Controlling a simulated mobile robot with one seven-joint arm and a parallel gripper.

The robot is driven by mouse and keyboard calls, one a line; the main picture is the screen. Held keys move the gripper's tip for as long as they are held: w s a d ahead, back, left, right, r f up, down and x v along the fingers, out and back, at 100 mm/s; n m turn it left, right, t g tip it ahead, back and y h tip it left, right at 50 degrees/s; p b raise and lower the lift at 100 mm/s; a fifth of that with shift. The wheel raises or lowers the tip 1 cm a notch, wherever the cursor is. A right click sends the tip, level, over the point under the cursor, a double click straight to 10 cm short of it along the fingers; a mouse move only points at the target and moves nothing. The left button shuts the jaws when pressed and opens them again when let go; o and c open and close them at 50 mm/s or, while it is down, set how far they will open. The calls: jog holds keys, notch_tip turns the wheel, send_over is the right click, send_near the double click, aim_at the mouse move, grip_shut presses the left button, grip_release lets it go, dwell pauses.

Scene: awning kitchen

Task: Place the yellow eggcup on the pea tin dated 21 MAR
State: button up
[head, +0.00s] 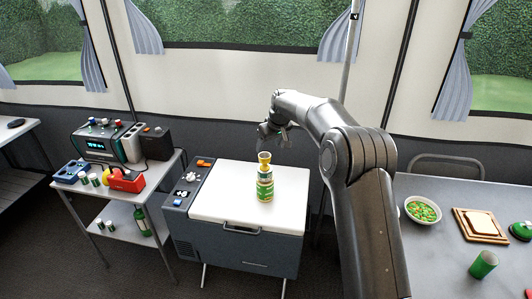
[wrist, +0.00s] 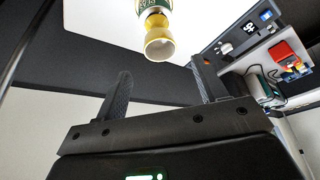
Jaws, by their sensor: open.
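The yellow eggcup (head: 264,159) stands upright on a stack of what look like two green-and-cream tins (head: 265,189) on the white lid of the cool box. The wrist view shows the eggcup (wrist: 159,40) upside down in the picture, its open rim towards the camera, touching a green-labelled tin (wrist: 153,5). No date can be read on the tins. My gripper (head: 270,132) is open and empty, just above and behind the eggcup in the head view. In the wrist view its two fingers (wrist: 161,72) are apart, with the eggcup clear beyond them.
The lid (head: 225,195) is otherwise clear. A shelf unit (head: 150,190) with a radio (head: 97,145), a red item (head: 126,180) and small tins stands left. A table at right holds a bowl (head: 422,210), a bread board (head: 480,226) and a green cup (head: 483,264).

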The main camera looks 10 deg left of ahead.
jog(key=shift+v, duration=1.2)
jog(key=s+d+r+m+t+h, duration=0.1)
jog(key=s+d+r+m, duration=0.1)
jog(key=s+d+r, duration=0.7)
jog(key=s+d+r+m+h, duration=0.1)
jog(key=s+d+r+m, duration=0.1)
jog(key=s+d+r, duration=0.8)
jog(key=s+d+f+m, duration=0.1)
jog(key=s+d+f, duration=0.2)
jog(key=s, duration=0.6)
jog(key=s+d+f+m+t, duration=0.1)
jog(key=s+d+f+m, duration=0.1)
jog(key=s, duration=0.8)
jog(key=s+d+f+m+h, duration=0.1)
jog(key=s+d+f, duration=0.3)
jog(key=s, duration=0.6)
jog(key=shift+s+d+f+m, duration=0.15)
jog(key=shift+d+f+m, duration=0.05)
jog(key=shift+d+m, duration=0.4)
